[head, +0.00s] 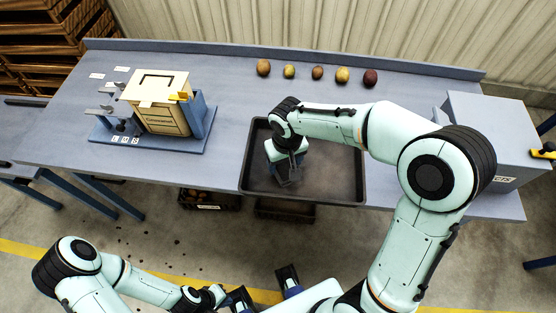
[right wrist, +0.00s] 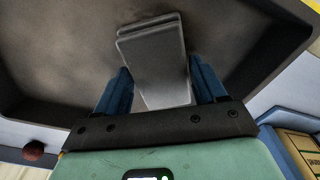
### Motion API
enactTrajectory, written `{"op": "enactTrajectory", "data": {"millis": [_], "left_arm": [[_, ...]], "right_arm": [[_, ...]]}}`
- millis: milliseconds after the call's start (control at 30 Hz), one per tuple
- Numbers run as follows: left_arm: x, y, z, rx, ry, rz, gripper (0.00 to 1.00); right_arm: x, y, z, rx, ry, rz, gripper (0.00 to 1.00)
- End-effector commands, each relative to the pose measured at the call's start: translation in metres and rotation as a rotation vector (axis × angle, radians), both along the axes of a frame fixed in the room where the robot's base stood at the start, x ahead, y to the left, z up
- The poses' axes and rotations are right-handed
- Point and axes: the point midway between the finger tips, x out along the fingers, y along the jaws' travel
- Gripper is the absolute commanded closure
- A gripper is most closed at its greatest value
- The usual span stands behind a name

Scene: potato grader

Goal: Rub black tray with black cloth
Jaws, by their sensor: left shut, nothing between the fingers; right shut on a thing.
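The black tray (head: 353,185) lies on the grey table near its front edge, and its dark floor (right wrist: 70,65) fills much of the right wrist view. My right gripper (head: 288,180) points down inside the tray, left of its middle. It is shut on the black cloth (right wrist: 155,60), which looks like a folded dark grey pad between the blue fingers. In the head view the cloth is mostly hidden by the gripper; whether it touches the tray floor I cannot tell. My left gripper (head: 242,298) is shut and empty, low in front of the table.
Several potatoes (head: 317,73) stand in a row at the back of the table. A cream box (head: 158,118) on a blue stand is at the left. A grey box (head: 490,130) stands at the right. A dark crate (head: 210,200) is below the table.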

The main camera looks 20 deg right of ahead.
Motion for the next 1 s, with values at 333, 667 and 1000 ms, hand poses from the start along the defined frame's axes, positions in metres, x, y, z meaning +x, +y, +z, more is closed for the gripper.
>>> {"op": "enactTrajectory", "data": {"millis": [333, 667, 1000], "left_arm": [[-0.002, 0.0, -0.006, 0.0, 0.002, 0.0, 1.0], [-0.004, 0.0, -0.011, 0.0, 0.005, 0.001, 1.0], [-0.003, 0.0, -0.007, 0.0, 0.003, 0.0, 1.0]], "right_arm": [[-0.016, -0.008, -0.006, -0.006, 0.02, -0.003, 0.59], [-0.027, 0.002, -0.004, -0.004, 0.02, -0.001, 0.59], [-0.012, 0.026, -0.001, -0.002, 0.015, 0.001, 0.6]]}}
